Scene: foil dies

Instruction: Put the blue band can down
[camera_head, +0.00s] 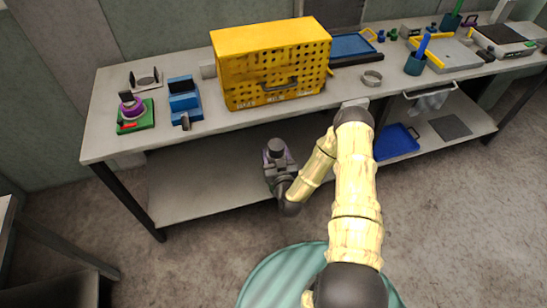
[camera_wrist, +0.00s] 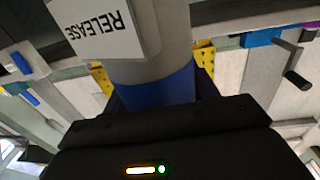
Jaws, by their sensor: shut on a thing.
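The blue band can (camera_wrist: 158,92) is grey with a blue band around it, and it fills the middle of the wrist view. My gripper (camera_wrist: 160,100) is shut on it at the band. In the head view my gripper (camera_head: 279,165) is in front of the bench, below the worktop's front edge. The can's dark grey top (camera_head: 276,146) shows above the jaws there. The can looks roughly upright. The lower shelf (camera_head: 205,188) lies behind and below; I cannot tell the gap between it and the can.
A white plate marked RELEASE (camera_wrist: 95,25) overlaps the can's left side in the wrist view; its mounting is unclear. On the worktop (camera_head: 225,121) stand a yellow perforated box (camera_head: 245,65), a blue device (camera_head: 184,103) and a green-based fixture (camera_head: 135,122). A blue tray (camera_head: 397,142) lies on the lower shelf.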

